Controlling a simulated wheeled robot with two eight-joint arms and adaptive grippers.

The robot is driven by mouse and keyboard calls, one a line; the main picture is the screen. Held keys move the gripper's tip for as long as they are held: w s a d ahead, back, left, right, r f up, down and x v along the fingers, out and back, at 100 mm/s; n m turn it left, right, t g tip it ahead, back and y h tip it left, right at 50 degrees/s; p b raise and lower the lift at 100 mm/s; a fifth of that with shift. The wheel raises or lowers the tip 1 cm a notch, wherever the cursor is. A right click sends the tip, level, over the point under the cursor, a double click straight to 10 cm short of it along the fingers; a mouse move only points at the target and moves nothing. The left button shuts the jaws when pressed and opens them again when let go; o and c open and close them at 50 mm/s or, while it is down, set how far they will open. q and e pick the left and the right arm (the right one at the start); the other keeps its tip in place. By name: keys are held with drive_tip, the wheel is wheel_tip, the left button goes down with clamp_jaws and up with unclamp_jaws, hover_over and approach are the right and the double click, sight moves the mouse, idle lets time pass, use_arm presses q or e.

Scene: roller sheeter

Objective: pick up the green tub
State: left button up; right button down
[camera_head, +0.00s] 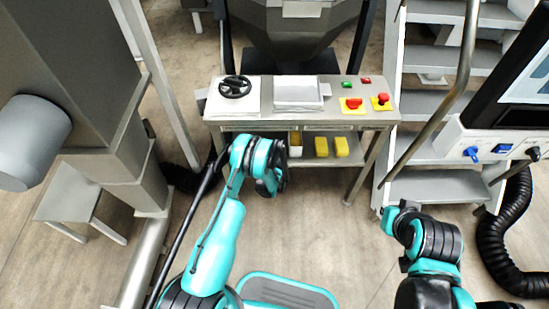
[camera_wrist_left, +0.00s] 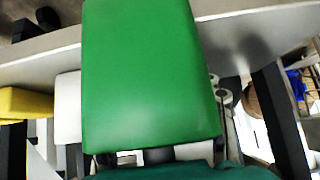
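The green tub (camera_wrist_left: 150,75) fills the middle of the left wrist view, very close to the camera, and its smooth face hides most of what is behind it. It does not show in the head view. My left arm reaches to the front of the steel table. Its wrist hides the fingers in the head view, and the tub covers the fingertips in the wrist view, so I cannot tell whether they grip it. My right arm is bent at the lower right of the head view, with its gripper out of sight.
The steel table (camera_head: 226,114) carries a handwheel (camera_head: 235,87), a tray (camera_head: 298,92) and red buttons. Steps (camera_head: 430,186) stand right, a black hose (camera_head: 494,238) farther right. Floor before the table is partly clear.

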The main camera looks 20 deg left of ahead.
use_arm(q)
drive_tip(key=shift+c, duration=1)
drive_tip(key=shift+r, duration=0.1)
drive_tip(key=shift+r, duration=0.25)
wheel_tip(320, 180, up, 4)
drive_tip(key=shift+p, duration=1.25)
drive_tip(key=s+d+r+p, duration=0.1)
drive_tip(key=s+d+r, duration=0.4)
drive_tip(key=d, duration=0.5)
drive_tip(key=shift+s+r, duration=0.4)
drive_tip(key=shift+r, duration=0.2)
